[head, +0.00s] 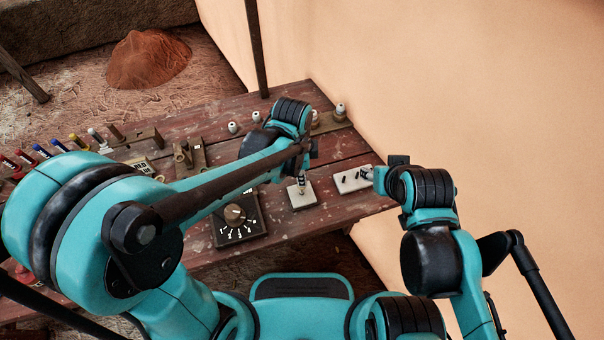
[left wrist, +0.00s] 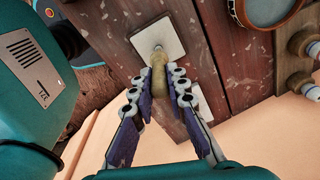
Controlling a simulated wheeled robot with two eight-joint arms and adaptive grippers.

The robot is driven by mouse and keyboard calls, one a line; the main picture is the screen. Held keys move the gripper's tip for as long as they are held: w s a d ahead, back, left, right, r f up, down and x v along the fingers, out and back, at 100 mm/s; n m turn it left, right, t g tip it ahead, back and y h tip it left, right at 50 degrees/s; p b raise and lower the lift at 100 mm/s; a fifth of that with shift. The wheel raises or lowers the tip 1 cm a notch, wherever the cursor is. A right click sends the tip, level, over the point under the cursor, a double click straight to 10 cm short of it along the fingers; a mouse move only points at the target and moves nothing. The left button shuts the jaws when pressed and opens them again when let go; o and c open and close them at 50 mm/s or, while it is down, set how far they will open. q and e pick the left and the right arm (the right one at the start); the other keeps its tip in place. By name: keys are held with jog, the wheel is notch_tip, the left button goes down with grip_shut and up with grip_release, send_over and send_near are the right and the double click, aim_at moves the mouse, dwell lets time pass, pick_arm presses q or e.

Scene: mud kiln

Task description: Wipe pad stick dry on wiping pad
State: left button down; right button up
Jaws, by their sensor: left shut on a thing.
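My left gripper (head: 302,167) is shut on the pad stick (head: 301,184), a short tan stick. In the left wrist view, the gripper's fingers (left wrist: 159,78) close around the stick's shaft (left wrist: 158,62). The stick's pale tip (left wrist: 157,48) points at the wiping pad (head: 303,199), a pale square on the table. The pad also shows in the left wrist view (left wrist: 170,30). The tip appears over or on the pad; I cannot tell whether it touches. My right gripper (head: 379,179) is at the table's right end, mostly hidden by its wrist.
A pale tray (head: 348,183) with small dark pieces lies right of the pad. A dark dial box (head: 240,217) sits to its left. Small white-topped bottles (head: 340,112) stand at the table's back. Several coloured-capped tubes (head: 58,145) line the left end. A wall rises at the right.

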pick_arm(q)
jog(key=shift+a, duration=0.15)
jog(key=shift+s+a, duration=0.2)
jog(key=shift+a, duration=0.2)
jog(key=shift+w+d+f, duration=0.1)
jog(key=shift+w+d, duration=0.1)
jog(key=shift+d, duration=0.35)
jog(key=shift+w+d, duration=0.15)
jog(key=shift+d, duration=0.35)
jog(key=shift+s+a, duration=0.2)
jog(key=shift+a, duration=0.35)
jog(key=shift+s+a, duration=0.15)
jog(key=shift+a, duration=0.35)
jog(key=shift+w+d, duration=0.2)
jog(key=shift+d, duration=0.35)
jog(key=shift+w+d, duration=0.15)
jog(key=shift+d, duration=0.35)
jog(key=shift+s+a, duration=0.2)
jog(key=shift+a, duration=0.35)
jog(key=shift+s+a, duration=0.15)
jog(key=shift+a, duration=0.35)
jog(key=shift+w+d, duration=0.2)
jog(key=shift+d, duration=0.35)
jog(key=shift+w+d, duration=0.15)
jog(key=shift+d, duration=0.35)
